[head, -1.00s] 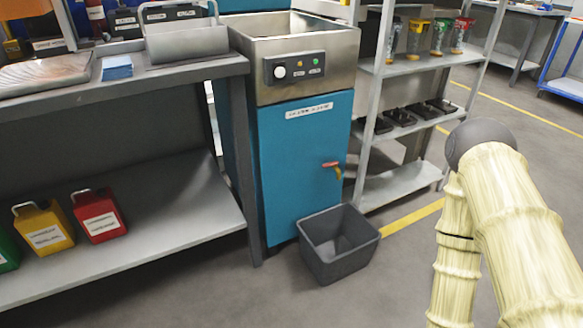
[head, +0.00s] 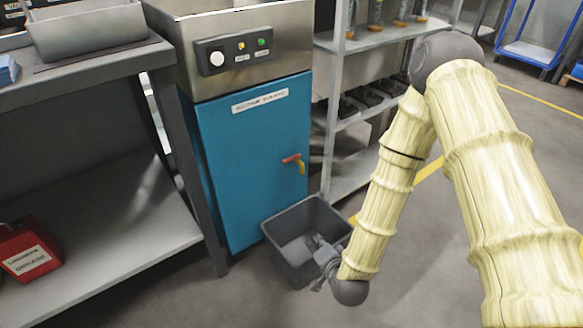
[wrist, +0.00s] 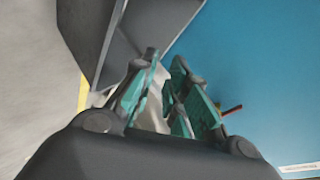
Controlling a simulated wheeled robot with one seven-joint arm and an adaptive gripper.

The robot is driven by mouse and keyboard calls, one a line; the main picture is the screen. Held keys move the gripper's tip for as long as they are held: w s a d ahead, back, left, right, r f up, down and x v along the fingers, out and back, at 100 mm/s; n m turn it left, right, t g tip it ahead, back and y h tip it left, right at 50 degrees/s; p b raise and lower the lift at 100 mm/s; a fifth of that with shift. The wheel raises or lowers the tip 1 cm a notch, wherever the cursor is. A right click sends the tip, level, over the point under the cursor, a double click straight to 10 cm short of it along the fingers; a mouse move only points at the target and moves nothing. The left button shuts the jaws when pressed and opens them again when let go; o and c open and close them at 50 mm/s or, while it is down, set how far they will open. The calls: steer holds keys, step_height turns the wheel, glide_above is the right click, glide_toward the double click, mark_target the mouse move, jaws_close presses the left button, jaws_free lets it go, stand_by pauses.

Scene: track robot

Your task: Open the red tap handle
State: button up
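The red tap handle (head: 291,158) sits on the blue front of a cabinet (head: 250,150), at its lower right, with a yellow spout (head: 302,168) beside it. My gripper (head: 318,246) is lower than the tap, over the dark grey bin, apart from the handle.
The dark grey bin (head: 279,228) stands on the floor below the tap, close under my gripper. A metal shelf rack (head: 352,180) stands right of the cabinet. A grey workbench (head: 95,72) with a red container (head: 28,250) below stands left.

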mark_target(292, 158)
steer(key=w+a+r+m+t+y+b, duration=0.1)
steer(key=w+a+r+m+t, duration=0.2)
steer(key=w+r, duration=0.3)
steer(key=w+a+r+m+t, duration=0.2)
steer(key=w+r+m+t, duration=0.15)
steer(key=r, duration=0.45)
steer(key=b+x, duration=0.4)
steer(key=x, duration=0.6)
steer(key=shift+w+a+r+n, duration=0.2)
steer(key=shift+w+n, duration=0.15)
steer(key=shift+c, duration=0.4)
jaws_close()
